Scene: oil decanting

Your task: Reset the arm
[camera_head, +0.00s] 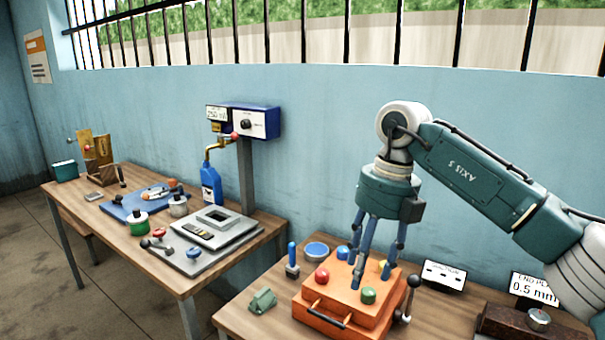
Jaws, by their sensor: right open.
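My right arm comes in from the right in the head view, and its gripper (375,262) points down over an orange box (335,312) on the near table. The gripper is open, with its fingers spread among the coloured knobs on the box top. A red knob (322,276), a green knob (368,296), a blue knob (343,253) and a yellow knob show around the fingers. I cannot tell whether the fingertips touch the box. Nothing is seen held between them. My left gripper is not in view.
Beside the box are a blue-handled lever (292,260), a blue bowl (316,250), a green block (262,299) and a black-knobbed lever (412,290). A sign (533,288) stands at right. The left table holds a blue bottle (211,185) under a tap, a scale and tools.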

